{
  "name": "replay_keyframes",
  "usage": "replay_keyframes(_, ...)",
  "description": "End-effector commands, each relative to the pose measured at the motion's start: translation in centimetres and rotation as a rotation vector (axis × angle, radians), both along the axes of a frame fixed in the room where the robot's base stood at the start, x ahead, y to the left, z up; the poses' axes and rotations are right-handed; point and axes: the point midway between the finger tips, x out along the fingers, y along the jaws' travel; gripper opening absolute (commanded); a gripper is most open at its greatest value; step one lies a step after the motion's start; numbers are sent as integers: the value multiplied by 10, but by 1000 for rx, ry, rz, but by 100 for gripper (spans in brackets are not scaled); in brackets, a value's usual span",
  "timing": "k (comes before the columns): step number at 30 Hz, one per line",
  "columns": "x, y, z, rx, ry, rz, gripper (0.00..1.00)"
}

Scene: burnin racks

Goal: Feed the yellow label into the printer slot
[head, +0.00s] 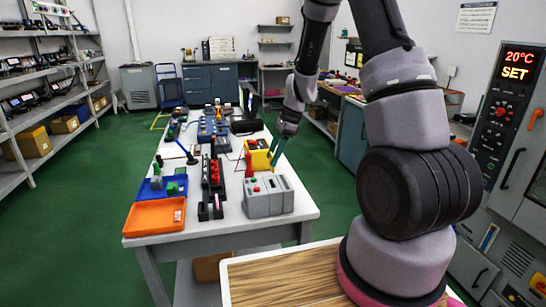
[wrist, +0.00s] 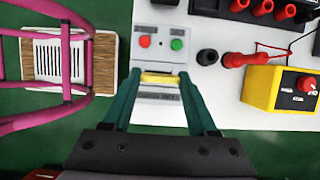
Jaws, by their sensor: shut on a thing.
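My gripper (wrist: 160,80) has its teal fingers shut on the yellow label (wrist: 160,79), which spans crosswise between the fingertips. In the wrist view the label appears over the grey printer box (wrist: 142,58), below its red and green buttons. I cannot tell whether the label touches the box, and the slot is not clear. In the head view my gripper (head: 278,151) is above the table behind the grey printer box (head: 268,204), and the label cannot be made out there.
A yellow box with a red knob (wrist: 279,92) stands right of the printer, with red and black plugs (wrist: 234,59) between. The white table (head: 226,223) also carries an orange tray (head: 150,218), a blue tray (head: 154,190) and a red-and-black rack (head: 213,180).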

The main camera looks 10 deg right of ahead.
Motion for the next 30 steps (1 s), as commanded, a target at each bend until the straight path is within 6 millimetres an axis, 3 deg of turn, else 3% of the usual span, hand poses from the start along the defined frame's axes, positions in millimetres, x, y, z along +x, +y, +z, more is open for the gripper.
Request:
replay_keyframes(18, -1, 0, -40, 0, 2, 0, 6)
replay_keyframes(30, 0, 0, -43, 0, 0, 0, 6)
